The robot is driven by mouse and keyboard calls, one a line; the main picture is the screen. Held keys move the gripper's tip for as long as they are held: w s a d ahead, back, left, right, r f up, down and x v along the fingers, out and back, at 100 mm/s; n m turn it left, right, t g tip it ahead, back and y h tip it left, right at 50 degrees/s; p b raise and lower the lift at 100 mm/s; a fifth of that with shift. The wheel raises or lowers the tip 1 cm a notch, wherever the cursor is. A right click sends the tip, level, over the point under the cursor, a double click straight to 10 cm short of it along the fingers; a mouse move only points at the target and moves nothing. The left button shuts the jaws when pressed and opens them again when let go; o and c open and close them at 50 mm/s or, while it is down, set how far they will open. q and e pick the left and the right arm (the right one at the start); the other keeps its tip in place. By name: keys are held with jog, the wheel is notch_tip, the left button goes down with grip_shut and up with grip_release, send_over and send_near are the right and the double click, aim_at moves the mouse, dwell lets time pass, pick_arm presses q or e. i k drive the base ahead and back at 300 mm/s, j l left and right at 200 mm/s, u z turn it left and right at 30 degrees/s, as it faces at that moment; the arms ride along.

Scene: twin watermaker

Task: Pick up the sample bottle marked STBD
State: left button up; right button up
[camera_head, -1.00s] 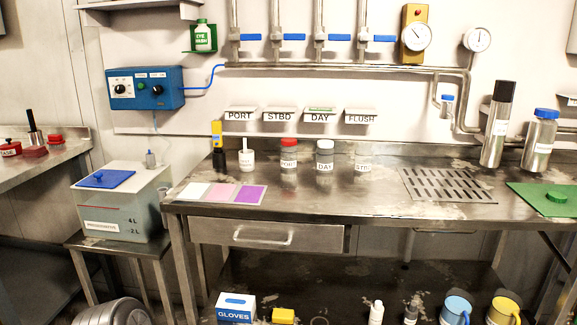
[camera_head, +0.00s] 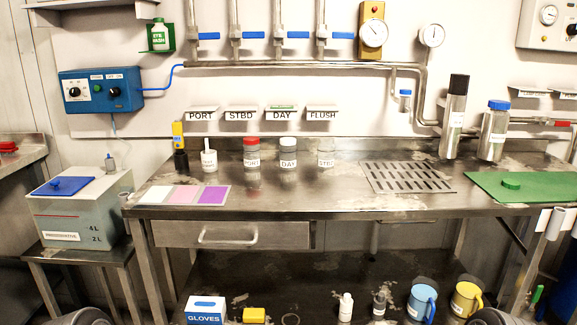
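The sample bottle marked STBD (camera_head: 326,158) stands upright on the steel bench. It is clear and hard to make out against the metal, with a white label that I can partly read. To its left stand the DAY bottle (camera_head: 288,160) with a white cap and the PORT bottle (camera_head: 252,161) with a red cap. I see neither of my grippers in the head view. Nothing holds the STBD bottle.
The steel bench (camera_head: 370,208) has clear room in front of the bottles. A slotted drain grate (camera_head: 408,178) lies to their right, then a green mat (camera_head: 535,190) and two tall metal cylinders. Coloured cards (camera_head: 185,195) lie at left. Labelled wall shelves (camera_head: 240,115) hang behind.

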aim_at(326, 149)
jog(key=z, duration=1.25)
jog(key=i+l, duration=0.1)
jog(key=i, duration=0.45)
